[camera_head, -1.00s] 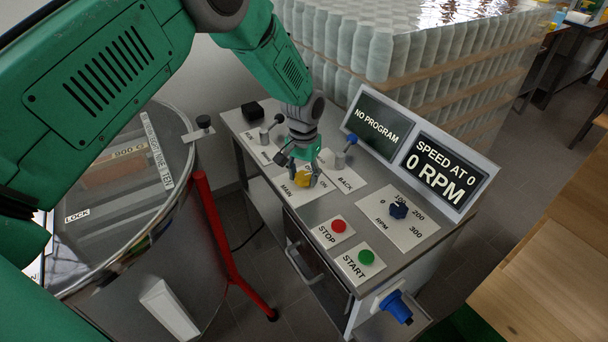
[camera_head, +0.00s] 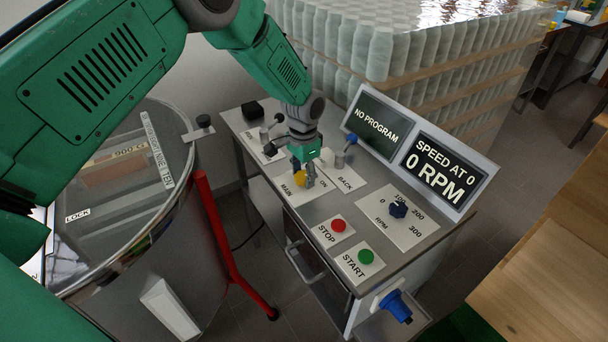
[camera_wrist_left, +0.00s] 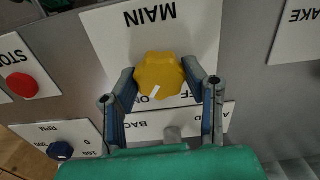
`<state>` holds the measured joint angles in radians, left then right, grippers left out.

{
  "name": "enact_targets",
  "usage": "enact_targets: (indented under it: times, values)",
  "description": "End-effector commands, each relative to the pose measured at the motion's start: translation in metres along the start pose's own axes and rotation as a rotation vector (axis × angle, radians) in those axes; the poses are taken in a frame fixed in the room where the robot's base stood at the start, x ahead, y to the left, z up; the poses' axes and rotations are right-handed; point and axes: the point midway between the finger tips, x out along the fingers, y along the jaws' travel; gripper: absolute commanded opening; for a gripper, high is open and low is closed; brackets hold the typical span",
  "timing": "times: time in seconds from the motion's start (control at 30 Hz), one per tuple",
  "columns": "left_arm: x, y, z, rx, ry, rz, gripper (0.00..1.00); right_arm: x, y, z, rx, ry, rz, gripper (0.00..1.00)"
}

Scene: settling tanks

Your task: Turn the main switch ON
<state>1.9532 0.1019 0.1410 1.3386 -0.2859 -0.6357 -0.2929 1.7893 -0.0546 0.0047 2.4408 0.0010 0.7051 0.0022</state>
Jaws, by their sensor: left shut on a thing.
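The main switch is a yellow knob (camera_head: 299,180) on a white plate marked MAIN and ON, on the control desk. In the left wrist view the knob (camera_wrist_left: 160,74) sits between the two fingers of my left gripper (camera_head: 303,176), which is shut on it from above. A white mark on the knob's edge is near the ON lettering; the ON and OFF labels are partly hidden by knob and fingers. My right gripper is in neither view.
A red STOP button (camera_head: 338,226), a green START button (camera_head: 366,257) and a blue RPM knob (camera_head: 398,209) are nearby. Displays read NO PROGRAM (camera_head: 376,124) and 0 RPM (camera_head: 443,172). A blue-handled lever (camera_head: 341,158) stands close behind the gripper. A metal drum (camera_head: 150,230) is at left.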

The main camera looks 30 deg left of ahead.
Motion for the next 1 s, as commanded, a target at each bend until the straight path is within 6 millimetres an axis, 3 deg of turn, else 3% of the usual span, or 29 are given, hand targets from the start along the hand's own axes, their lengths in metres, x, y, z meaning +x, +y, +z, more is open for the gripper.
enact_targets:
  times: [0.3, 0.33, 0.4, 0.77, 1.0]
  values:
    - [-0.003, -0.002, -0.002, 0.003, 0.007, -0.005, 0.10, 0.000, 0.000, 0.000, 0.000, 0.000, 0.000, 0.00]
    - [-0.003, -0.002, -0.002, 0.003, 0.007, -0.005, 0.42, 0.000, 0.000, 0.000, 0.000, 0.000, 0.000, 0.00]
    - [-0.003, -0.002, -0.002, 0.002, 0.007, -0.005, 0.59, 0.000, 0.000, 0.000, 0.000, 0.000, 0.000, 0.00]
    - [-0.005, -0.001, -0.001, 0.002, 0.003, -0.002, 0.59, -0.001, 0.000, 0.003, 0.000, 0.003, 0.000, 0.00]
    - [-0.044, -0.002, -0.002, 0.001, 0.006, -0.004, 0.59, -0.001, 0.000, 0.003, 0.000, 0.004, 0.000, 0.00]
